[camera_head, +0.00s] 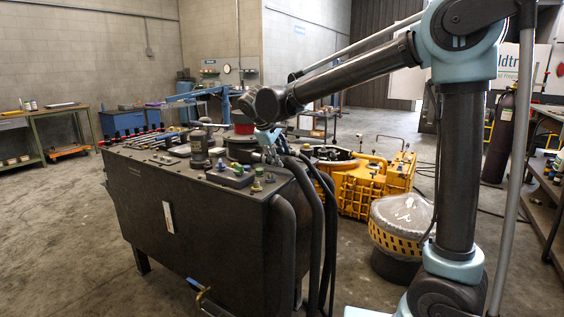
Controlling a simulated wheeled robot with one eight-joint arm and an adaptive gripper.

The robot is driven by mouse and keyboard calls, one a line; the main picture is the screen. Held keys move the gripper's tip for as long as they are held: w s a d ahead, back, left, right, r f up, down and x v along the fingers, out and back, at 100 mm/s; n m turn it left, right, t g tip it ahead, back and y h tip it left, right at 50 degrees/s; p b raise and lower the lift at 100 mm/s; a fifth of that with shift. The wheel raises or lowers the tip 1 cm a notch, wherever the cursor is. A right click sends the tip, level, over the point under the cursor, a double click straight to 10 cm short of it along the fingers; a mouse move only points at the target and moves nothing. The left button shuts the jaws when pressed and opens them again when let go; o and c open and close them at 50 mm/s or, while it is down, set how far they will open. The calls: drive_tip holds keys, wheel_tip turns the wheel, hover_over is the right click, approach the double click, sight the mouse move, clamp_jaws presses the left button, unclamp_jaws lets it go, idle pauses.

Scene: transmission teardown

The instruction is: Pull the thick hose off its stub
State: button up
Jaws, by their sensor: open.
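A large dark metal tank (190,226) stands in the middle, with fittings and caps along its top. Several black hoses hang down at its right end. The thickest-looking hose (283,245) bends over the tank's front right corner and runs down. Thinner hoses (328,215) hang just right of it. My arm reaches in from the right, and my gripper (271,153) is above the tank's right end, close to the hose tops. It is small in this view and open. The stub is not clearly visible, and I cannot tell whether the gripper touches a hose.
A yellow transmission unit (375,187) stands on the floor behind the hoses. A covered drum with a yellow band (402,228) is near my arm. A workbench (72,112) is far left. Floor left of the tank is clear.

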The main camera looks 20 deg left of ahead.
sight(282, 158)
drive_tip(key=shift+x, duration=1.55)
